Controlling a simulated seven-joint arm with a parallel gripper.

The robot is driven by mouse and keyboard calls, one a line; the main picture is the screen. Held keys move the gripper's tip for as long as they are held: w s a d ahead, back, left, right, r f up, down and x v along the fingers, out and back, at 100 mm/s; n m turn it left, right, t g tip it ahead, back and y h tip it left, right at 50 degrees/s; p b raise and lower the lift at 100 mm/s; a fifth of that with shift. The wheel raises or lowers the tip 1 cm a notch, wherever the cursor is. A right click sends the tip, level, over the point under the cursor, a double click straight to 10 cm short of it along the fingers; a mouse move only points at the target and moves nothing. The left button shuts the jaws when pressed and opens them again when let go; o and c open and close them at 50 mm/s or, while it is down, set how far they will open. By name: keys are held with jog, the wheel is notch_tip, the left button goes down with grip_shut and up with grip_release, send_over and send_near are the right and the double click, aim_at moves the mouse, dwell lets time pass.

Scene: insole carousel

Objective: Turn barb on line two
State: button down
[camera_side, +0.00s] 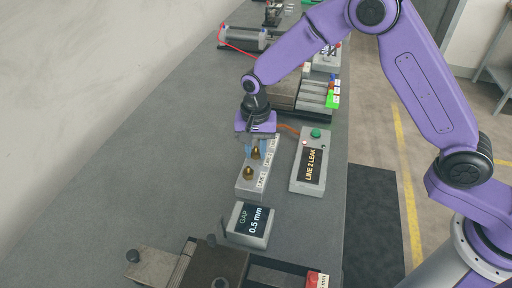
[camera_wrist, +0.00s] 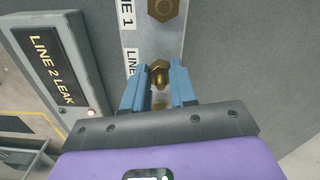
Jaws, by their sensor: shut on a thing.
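A grey block (camera_side: 245,190) carries brass barbs in a row beside white line labels. The line 1 barb (camera_side: 248,174) stands uncovered at the near end and also shows at the top of the wrist view (camera_wrist: 163,9). The line two barb (camera_side: 256,153) is one place further back; in the wrist view (camera_wrist: 158,70) it sits between my fingertips, its label's number hidden. My gripper (camera_wrist: 159,68), pointing down over the block in the side view (camera_side: 257,148), is shut on this barb. More brass shows deeper between the fingers, mostly hidden.
A box (camera_side: 309,165) right of the block reads "LINE 2 LEAK", with a green button and a lit red lamp (camera_wrist: 91,112). A gauge (camera_side: 249,224) reading "GAP 0.5 mm" stands in front. The bench left of the block is clear.

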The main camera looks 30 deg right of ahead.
aim_at(256, 148)
jog(key=shift+w+r+m, duration=0.1)
jog(key=shift+r+m, duration=0.05)
jog(key=shift+m, duration=0.95)
jog(key=c, duration=0.9)
grip_release()
notch_tip(256, 148, up, 17)
jog(key=shift+r, duration=0.2)
